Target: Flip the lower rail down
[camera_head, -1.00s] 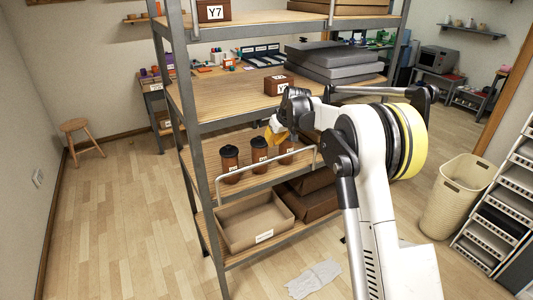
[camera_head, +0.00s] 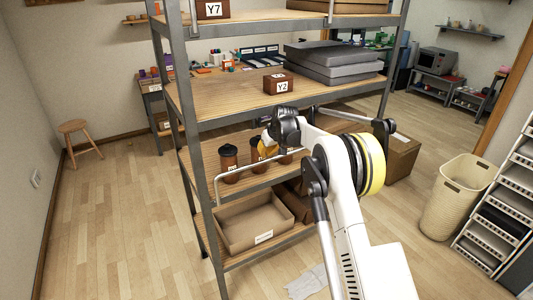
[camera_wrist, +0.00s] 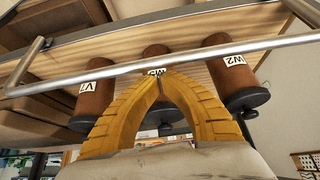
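The lower rail (camera_head: 235,170) is a pale metal bar raised along the front of the lower middle shelf (camera_head: 205,160), in front of the dark canisters. Its right part is hidden behind my arm. In the wrist view the rail (camera_wrist: 250,49) crosses the whole picture just past my fingertips. My gripper (camera_head: 265,149) is at the rail's height near its middle. In the wrist view the yellow fingers of my gripper (camera_wrist: 160,77) meet at their tips, with nothing seen between them. Whether the tips touch the rail I cannot tell.
Brown canisters with dark lids (camera_head: 229,163) stand behind the rail. An open cardboard box (camera_head: 250,222) sits on the bottom shelf. The Y2 box (camera_head: 278,84) and grey slabs (camera_head: 330,63) are on the shelf above.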

